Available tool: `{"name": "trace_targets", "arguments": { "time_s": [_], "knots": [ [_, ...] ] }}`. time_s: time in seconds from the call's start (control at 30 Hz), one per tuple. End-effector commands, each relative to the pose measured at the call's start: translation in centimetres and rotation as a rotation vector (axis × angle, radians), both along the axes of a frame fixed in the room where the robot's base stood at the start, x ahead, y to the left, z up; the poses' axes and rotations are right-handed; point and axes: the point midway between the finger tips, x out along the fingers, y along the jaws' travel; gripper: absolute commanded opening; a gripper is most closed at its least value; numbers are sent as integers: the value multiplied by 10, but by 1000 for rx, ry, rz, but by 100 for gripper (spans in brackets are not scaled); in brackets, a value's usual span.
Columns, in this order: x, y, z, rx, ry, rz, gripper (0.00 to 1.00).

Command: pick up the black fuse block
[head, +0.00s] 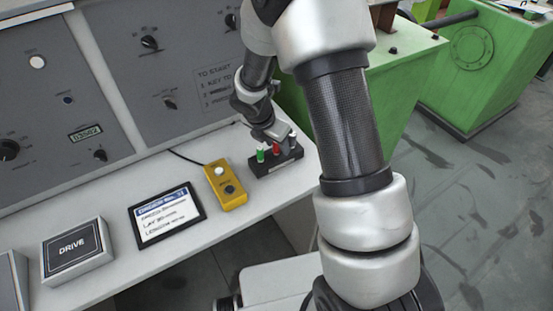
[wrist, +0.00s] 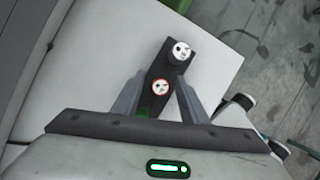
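The black fuse block (head: 277,166) lies on the pale bench top, near its right end. In the head view it carries a green, a red and a whitish round-topped part. In the wrist view the block (wrist: 158,70) runs up between my fingers, with a white cap at its far end and a red-ringed one closer. My gripper (head: 271,141) is down at the block from above. In the wrist view my gripper (wrist: 160,85) has one finger on each side of the block, very close to its sides. I cannot tell whether the fingers press on it.
A yellow button box (head: 226,186) stands just left of the block. Further left are a framed display (head: 166,214) and a DRIVE box (head: 75,248). The grey control panel (head: 60,90) rises behind. Green machinery (head: 400,90) stands to the right. The bench edge is close in front.

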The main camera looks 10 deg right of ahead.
Motion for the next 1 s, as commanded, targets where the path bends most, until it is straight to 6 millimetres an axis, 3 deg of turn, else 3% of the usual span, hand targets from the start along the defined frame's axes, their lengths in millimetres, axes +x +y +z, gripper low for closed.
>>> {"name": "trace_targets", "arguments": {
  "time_s": [0.17, 0.4, 0.77, 0.87, 1.0],
  "knots": [
    [0, 0, 0, 0, 0, -1, 39],
    [0, 0, 0, 0, 0, -1, 0],
    [1, 0, 2, 0, -2, -1, 0],
    [1, -1, 11, 1, -4, -4, 0],
    [1, -1, 37, 1, -6, -4, 0]
  ]
}}
